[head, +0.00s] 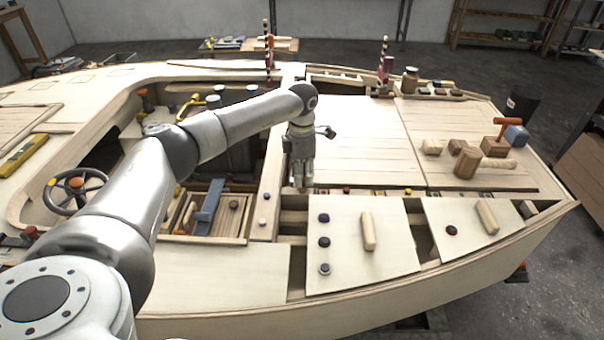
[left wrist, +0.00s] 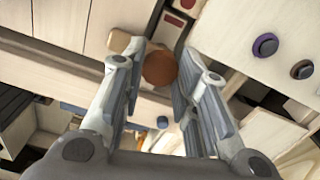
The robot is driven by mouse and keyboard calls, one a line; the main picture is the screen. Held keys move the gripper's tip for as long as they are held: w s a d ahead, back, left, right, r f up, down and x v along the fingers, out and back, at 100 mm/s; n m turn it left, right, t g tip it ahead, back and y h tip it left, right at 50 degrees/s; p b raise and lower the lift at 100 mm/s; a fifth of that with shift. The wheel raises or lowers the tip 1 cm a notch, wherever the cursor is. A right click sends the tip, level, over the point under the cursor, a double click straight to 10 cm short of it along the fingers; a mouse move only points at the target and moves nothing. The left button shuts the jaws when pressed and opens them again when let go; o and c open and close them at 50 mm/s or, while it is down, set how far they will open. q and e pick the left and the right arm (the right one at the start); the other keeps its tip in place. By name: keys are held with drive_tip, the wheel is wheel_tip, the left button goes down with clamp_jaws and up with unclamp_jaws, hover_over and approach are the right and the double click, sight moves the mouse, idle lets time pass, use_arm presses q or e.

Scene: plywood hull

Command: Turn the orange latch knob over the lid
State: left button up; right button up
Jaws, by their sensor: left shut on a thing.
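My left gripper (head: 302,188) reaches in from the left and points down at the strip of deck beside the lids. In the left wrist view its two fingers (left wrist: 158,88) stand either side of a round orange-brown knob (left wrist: 160,68) and are shut on it. The fingers hide the knob in the head view. A pale lid (head: 395,255) with a wooden bar handle (head: 368,231) and several dark round knobs lies just nearer than the gripper. Part of a pale panel with dark knobs (left wrist: 265,45) shows in the left wrist view. My right gripper is not in view.
A second lid (head: 470,245) with a wooden handle lies to the right. Wooden blocks (head: 467,162) and an orange-topped tool (head: 513,122) rest on the deck behind it. A steering wheel (head: 75,190) and an open cockpit lie left. Open gaps run beside the lids.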

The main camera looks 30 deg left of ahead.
use_arm(q)
drive_tip(key=shift+w+r, duration=0.1)
drive_tip(key=shift+r, duration=0.05)
drive_tip(key=shift+c, duration=0.2)
drive_tip(key=o, duration=1.1)
drive_tip(key=shift+c, duration=0.2)
wheel_tip(320, 180, up, 12)
